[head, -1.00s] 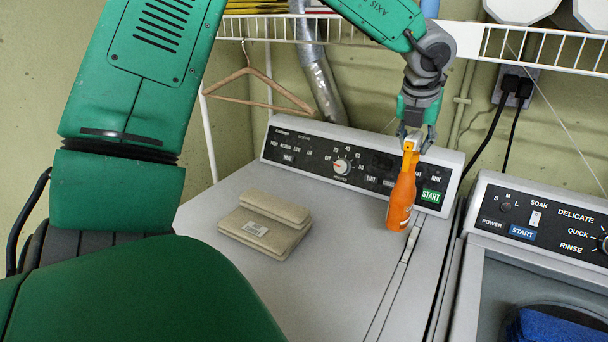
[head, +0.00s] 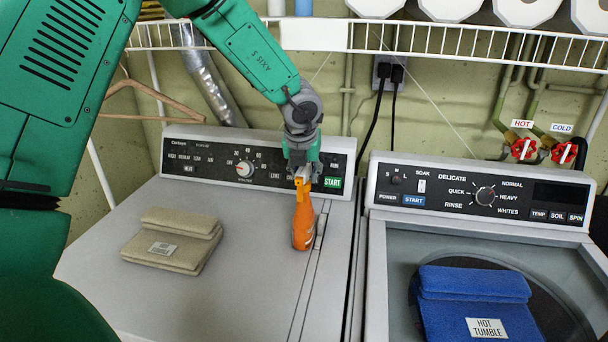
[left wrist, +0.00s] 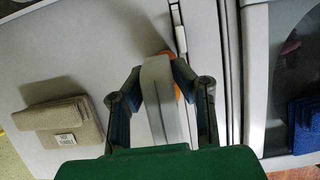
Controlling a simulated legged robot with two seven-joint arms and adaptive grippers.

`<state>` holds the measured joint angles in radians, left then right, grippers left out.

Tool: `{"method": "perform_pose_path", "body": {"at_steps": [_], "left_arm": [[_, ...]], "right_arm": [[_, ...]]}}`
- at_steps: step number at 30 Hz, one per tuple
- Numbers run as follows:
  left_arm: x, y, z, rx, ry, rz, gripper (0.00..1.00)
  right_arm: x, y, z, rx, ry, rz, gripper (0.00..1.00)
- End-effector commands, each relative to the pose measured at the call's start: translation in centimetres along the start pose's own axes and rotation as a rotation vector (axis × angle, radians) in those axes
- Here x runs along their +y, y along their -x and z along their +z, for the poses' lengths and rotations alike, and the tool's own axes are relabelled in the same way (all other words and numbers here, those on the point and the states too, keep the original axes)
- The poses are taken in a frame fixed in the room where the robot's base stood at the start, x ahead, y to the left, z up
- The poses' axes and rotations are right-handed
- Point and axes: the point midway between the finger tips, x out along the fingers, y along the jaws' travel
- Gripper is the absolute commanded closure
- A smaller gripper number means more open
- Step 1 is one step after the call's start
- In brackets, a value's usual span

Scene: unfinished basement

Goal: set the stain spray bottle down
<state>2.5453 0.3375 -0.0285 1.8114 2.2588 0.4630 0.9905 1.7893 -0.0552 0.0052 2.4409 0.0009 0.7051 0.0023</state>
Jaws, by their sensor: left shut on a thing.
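My left gripper (head: 303,172) is shut on the bottle's upper end, from above. The bottle's base appears at or just above the dryer top; I cannot tell whether it touches. In the left wrist view, only a sliver of the orange bottle (left wrist: 168,62) shows beyond the fingers (left wrist: 158,85); the rest is hidden. My right gripper is in neither view.
A folded beige cloth (head: 172,241) with a label lies on the dryer at left. The dryer's control panel (head: 210,163) rises behind the bottle. A washer (head: 385,300) stands at right with blue cloth (head: 475,300). Free dryer surface lies between beige cloth and bottle.

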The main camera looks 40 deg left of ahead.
Motion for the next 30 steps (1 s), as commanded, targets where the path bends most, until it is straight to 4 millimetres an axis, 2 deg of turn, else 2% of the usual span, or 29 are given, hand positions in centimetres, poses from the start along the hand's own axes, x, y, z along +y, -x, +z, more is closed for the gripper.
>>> {"method": "perform_pose_path", "body": {"at_steps": [11,12,13,25,30], "left_arm": [[0.5,-0.8,0.0,0.004,0.003,-0.005,1.0],[0.7,-0.8,-0.1,0.006,0.003,-0.005,0.65],[0.7,-0.8,0.0,0.006,0.004,-0.005,0.58],[0.2,-0.5,-0.1,0.004,0.001,-0.001,0.58],[0.1,0.9,0.0,0.001,0.002,-0.003,0.58]], "right_arm": [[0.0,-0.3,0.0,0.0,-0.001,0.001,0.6],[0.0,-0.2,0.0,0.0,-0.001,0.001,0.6],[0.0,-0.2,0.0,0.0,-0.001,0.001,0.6],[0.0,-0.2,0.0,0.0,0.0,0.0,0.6],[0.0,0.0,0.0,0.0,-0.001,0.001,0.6]]}}
